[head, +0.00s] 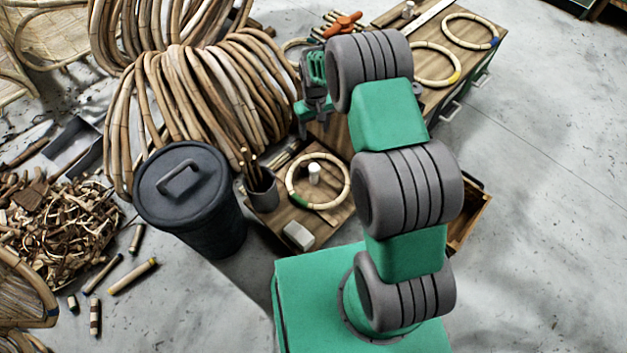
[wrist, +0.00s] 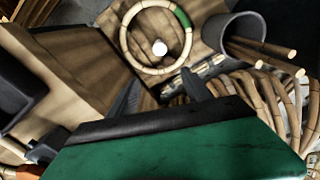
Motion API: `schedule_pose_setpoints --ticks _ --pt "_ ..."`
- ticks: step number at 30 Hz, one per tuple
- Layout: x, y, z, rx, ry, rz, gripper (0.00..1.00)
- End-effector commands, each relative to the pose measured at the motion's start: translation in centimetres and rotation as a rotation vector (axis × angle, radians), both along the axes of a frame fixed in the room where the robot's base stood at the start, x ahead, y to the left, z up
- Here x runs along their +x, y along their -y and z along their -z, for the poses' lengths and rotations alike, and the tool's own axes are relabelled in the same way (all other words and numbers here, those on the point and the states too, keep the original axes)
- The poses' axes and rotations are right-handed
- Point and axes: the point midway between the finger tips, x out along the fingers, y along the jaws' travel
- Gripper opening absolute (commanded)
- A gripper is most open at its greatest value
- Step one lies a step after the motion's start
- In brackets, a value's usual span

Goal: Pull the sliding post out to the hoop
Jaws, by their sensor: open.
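A pale hoop (head: 290,180) with a green band lies flat on a low wooden board in the head view. It also shows at the top of the wrist view (wrist: 127,45). A short white upright post (head: 314,174) stands inside the hoop, apart from the ring; it shows as a white round top in the wrist view (wrist: 160,48). My gripper (head: 307,118) is up behind the hoop in the head view, apart from hoop and post. Its two fingers (wrist: 158,92) are spread, with nothing between them.
A cup of rattan sticks (head: 261,188) and a pale block (head: 298,235) stand beside the hoop. A dark lidded bin (head: 190,205) and big rattan coils (head: 205,95) are at left. A workbench (head: 470,70) with more hoops is behind.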

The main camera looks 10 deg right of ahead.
Motion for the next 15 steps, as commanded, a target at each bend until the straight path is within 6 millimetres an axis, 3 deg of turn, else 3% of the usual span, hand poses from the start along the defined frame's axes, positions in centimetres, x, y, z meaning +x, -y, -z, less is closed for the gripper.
schedule_pose_setpoints --ticks 1,3,6,11,15 --pt "0.2 -0.1 6.7 -0.001 -0.019 -0.013 0.58" --pt "0.4 -0.1 10.9 -0.001 -0.031 -0.028 0.58" --pt "0.5 -0.1 13.5 -0.001 -0.038 -0.039 0.58" --pt "0.4 -0.1 15.3 -0.002 -0.041 -0.042 0.58" --pt "0.3 -0.1 18.3 -0.001 -0.042 -0.041 0.58"
